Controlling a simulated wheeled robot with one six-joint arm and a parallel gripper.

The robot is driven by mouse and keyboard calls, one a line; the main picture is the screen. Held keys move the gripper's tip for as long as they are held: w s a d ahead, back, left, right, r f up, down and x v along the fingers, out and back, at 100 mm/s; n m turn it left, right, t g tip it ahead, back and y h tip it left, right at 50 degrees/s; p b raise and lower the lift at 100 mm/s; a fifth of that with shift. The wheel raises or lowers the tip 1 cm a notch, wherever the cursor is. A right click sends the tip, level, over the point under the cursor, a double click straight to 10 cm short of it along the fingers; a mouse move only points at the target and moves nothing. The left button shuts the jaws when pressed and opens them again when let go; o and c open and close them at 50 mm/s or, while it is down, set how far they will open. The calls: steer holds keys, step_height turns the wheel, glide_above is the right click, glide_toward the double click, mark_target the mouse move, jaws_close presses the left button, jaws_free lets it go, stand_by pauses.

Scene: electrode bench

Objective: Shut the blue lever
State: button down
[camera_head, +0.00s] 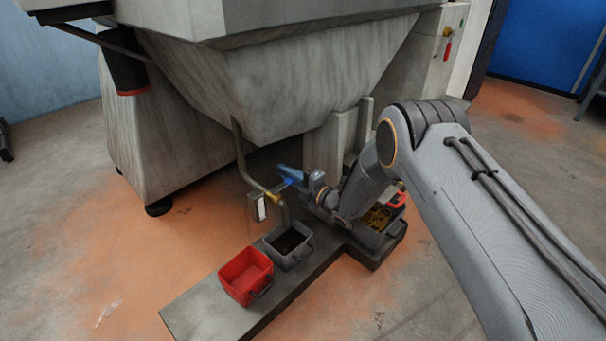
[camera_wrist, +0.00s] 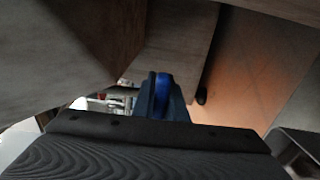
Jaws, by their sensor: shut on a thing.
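The blue lever (camera_head: 289,183) is on the thin pipe and brass valve (camera_head: 275,196) under the hopper in the head view. In the wrist view the blue lever (camera_wrist: 164,92) sits between the dark fingers of my gripper (camera_wrist: 163,85). My gripper (camera_head: 292,174) is shut on the lever beside the valve. The wrist view shows only part of the lever. My gripper and wrist hide some of it in the head view.
A grey bin (camera_head: 289,246) stands below the pipe, with a red bin (camera_head: 245,276) beside it on a low platform (camera_head: 200,306). Another bin (camera_head: 376,232) with yellowish contents is under my arm. The hopper (camera_head: 290,85) hangs close above. Open floor lies at the left.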

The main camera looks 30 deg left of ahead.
steer(key=shift+s+a, duration=0.1)
steer(key=shift+a, duration=0.05)
steer(key=c, duration=1.8)
jaws_free()
steer(key=shift+s+a, duration=0.1)
steer(key=shift+a, duration=0.05)
steer(key=shift+w+d, duration=0.2)
steer(key=shift+d, duration=0.05)
steer(key=p+v, duration=0.3)
steer(key=v, duration=0.4)
steer(key=shift+d, duration=0.35)
steer(key=shift+s, duration=0.1)
